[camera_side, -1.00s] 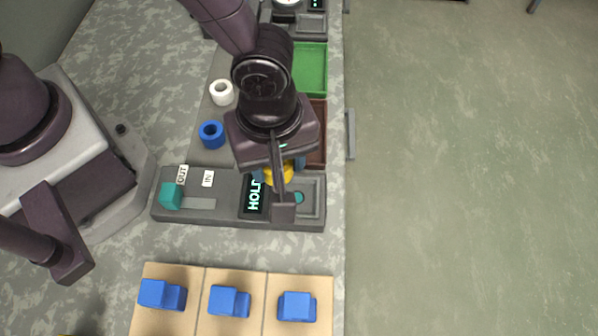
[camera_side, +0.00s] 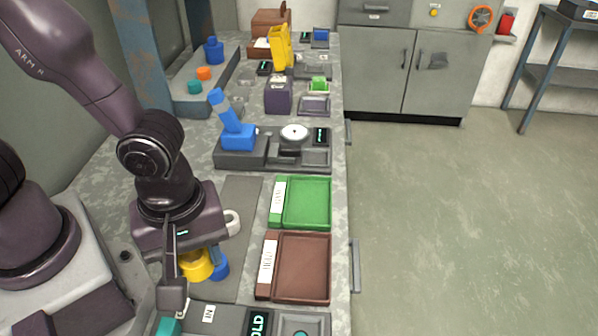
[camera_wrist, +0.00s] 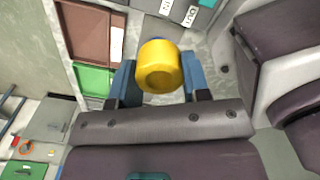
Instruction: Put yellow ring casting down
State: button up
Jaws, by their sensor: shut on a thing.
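My gripper (camera_side: 197,262) is shut on the yellow ring casting (camera_side: 194,266), which also shows between the fingers in the wrist view (camera_wrist: 160,66). In the side view the casting is at the left edge of the grey mat (camera_side: 240,200), overlapping the blue ring (camera_side: 220,268) in the picture. I cannot tell whether it touches the mat or the blue ring. The white ring (camera_side: 233,223) is just behind, partly hidden by my wrist. In the wrist view a blue patch shows past the casting.
A green tray (camera_side: 307,203) and a brown tray (camera_side: 303,268), both empty, lie right of the mat. The dark station with a green display (camera_side: 257,323) is in front. A blue-handled press (camera_side: 236,132) and a dial gauge (camera_side: 294,133) stand behind.

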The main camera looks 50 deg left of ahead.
jog(key=w+a+f+n, duration=0.2)
jog(key=w+a+n, duration=0.4)
jog(key=w, duration=0.6)
jog(key=n, duration=0.2)
send_over(316, 159)
jog(key=f, duration=0.8)
jog(key=shift+s+a+f, duration=0.1)
jog(key=shift+s+f, duration=0.1)
jog(key=shift+s, duration=0.1)
jog(key=shift+w+f, duration=0.15)
jog(key=shift+f, duration=0.15)
jog(key=shift+w+f, duration=0.15)
jog(key=shift+f, duration=1.45)
jog(key=shift+f, duration=0.15)
jog(key=o, duration=0.9)
jog(key=shift+o, duration=0.2)
